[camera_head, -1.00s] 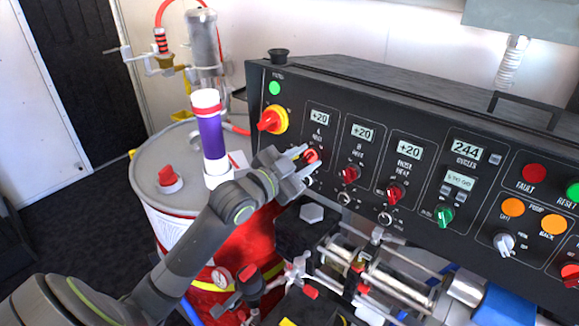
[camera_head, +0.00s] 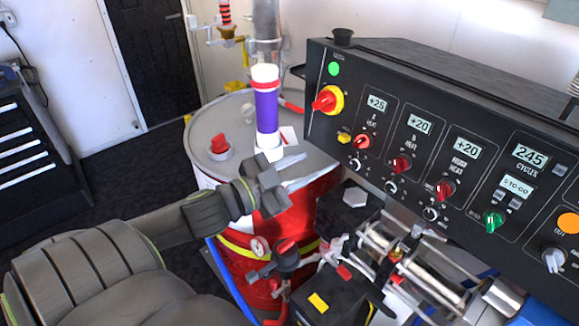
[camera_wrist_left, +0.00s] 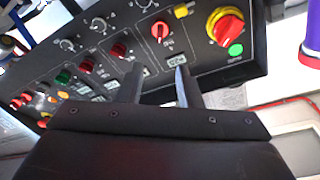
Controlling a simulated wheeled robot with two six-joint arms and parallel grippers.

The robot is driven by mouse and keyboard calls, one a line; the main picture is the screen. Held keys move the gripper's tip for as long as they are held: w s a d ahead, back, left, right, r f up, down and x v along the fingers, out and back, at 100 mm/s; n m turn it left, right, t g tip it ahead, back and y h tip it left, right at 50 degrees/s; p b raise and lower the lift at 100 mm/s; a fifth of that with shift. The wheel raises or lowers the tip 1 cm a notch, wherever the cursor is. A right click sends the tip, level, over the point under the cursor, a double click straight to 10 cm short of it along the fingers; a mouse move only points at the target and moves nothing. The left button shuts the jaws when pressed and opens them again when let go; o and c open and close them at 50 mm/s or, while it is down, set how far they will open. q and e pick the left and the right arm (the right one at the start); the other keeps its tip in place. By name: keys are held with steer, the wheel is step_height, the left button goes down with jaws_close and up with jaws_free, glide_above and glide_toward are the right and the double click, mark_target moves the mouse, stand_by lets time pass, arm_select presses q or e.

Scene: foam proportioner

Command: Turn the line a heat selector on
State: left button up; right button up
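The line A heat selector (camera_head: 361,141) is a small round red knob on the black panel, under the leftmost display. It looks brighter than the other red knobs. In the left wrist view the selector (camera_wrist_left: 160,30) shows a pale pointer mark running about up and down the picture. Its display (camera_head: 377,104) reads about +26. My left gripper (camera_head: 297,172) is left of the selector and apart from it, over the drum. In the left wrist view its two fingers (camera_wrist_left: 158,85) are spread with nothing between them. My right gripper is not in view.
The B heat (camera_head: 402,164) and hose heat (camera_head: 445,189) knobs are to the right, with displays at +20. The red-yellow main switch (camera_head: 328,99) is up left. A purple cylinder (camera_head: 266,112) stands on the drum (camera_head: 205,165). Metal pump rods (camera_head: 390,250) lie below the panel.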

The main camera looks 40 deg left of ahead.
arm_select(q)
steer(key=shift+p+v, duration=0.6)
steer(key=shift+v, duration=0.55)
